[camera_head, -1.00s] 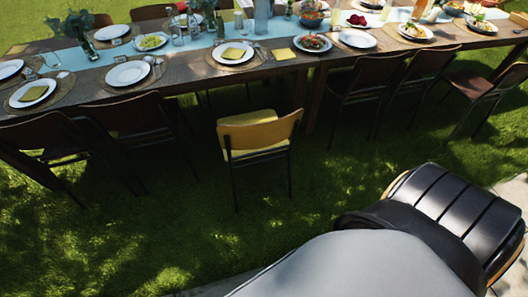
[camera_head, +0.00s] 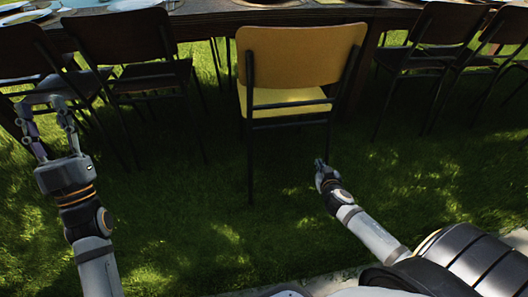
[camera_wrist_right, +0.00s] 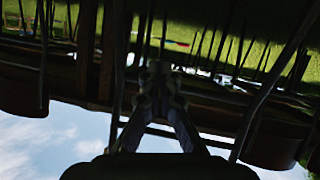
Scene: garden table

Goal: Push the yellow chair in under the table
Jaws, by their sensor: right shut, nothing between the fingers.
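The yellow chair (camera_head: 301,55) stands upright on the grass in the head view, its back towards me. Its yellow seat (camera_head: 285,101) shows below the backrest, on thin dark legs. The wooden table (camera_head: 207,25) runs behind it; how far the seat reaches under the top is hidden by the backrest. My right gripper (camera_head: 320,165) is shut and empty, low in front of the chair near its right leg, with no clear contact. It also shows shut in the right wrist view (camera_wrist_right: 161,82). My left gripper (camera_head: 40,106) is open and empty at the far left, away from the yellow chair.
Dark chairs stand on both sides, one left (camera_head: 126,45) and one right (camera_head: 442,30). My left gripper overlaps the leftmost chair (camera_head: 28,48) in the picture. The grass (camera_head: 190,225) in front of the yellow chair is clear. Pale paving (camera_head: 335,280) edges the bottom.

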